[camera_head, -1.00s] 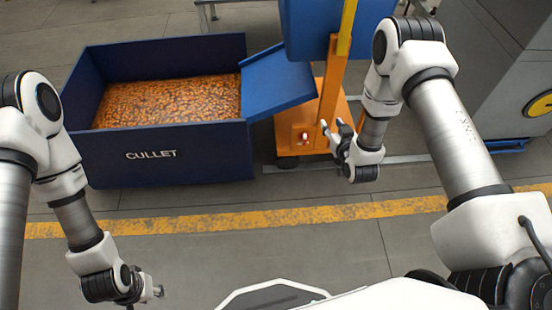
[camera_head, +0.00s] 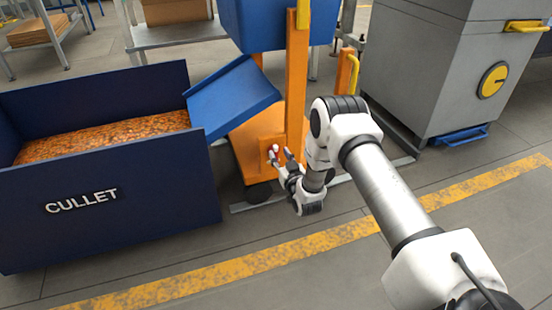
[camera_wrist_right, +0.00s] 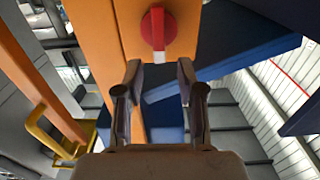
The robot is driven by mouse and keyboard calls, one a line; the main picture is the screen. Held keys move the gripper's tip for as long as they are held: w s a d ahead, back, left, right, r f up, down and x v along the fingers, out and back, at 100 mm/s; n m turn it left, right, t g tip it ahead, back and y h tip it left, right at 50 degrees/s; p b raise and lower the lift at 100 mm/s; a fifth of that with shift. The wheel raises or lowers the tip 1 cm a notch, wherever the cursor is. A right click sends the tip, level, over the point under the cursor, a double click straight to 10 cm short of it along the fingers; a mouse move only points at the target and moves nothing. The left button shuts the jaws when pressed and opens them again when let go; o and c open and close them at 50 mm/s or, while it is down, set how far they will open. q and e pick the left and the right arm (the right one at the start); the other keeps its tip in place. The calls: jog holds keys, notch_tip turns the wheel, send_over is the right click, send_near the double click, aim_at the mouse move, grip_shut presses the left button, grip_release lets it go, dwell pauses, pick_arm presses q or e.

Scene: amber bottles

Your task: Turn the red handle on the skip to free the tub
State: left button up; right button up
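A red round handle (camera_wrist_right: 158,22) with a lever pointing down in the right wrist view is mounted on an orange frame (camera_wrist_right: 120,25). In the head view the red handle (camera_head: 275,149) shows small, low on the orange frame (camera_head: 299,90). My right gripper (camera_head: 282,157) is open and empty in front of it. In the right wrist view the lever's end lies just ahead of and between the fingertips (camera_wrist_right: 159,72), with gaps on both sides. A blue tub (camera_head: 260,22) with a sloping chute sits high on the frame. My left gripper is out of view.
A dark blue bin marked CULLET (camera_head: 110,215) holding orange-brown pieces (camera_head: 100,138) stands left, below the chute (camera_head: 235,95). A grey cabinet (camera_head: 425,65) with a yellow disc stands right. A yellow line (camera_head: 240,262) crosses the clear floor.

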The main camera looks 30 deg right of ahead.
aim_at(276, 149)
jog(key=x, duration=0.1)
jog(key=b+x, duration=0.1)
jog(key=x, duration=0.1)
jog(key=shift+f, duration=0.25)
jog(key=shift+w+d+r, duration=0.1)
jog(key=shift+w+r, duration=0.1)
jog(key=shift+w, duration=0.05)
grip_shut()
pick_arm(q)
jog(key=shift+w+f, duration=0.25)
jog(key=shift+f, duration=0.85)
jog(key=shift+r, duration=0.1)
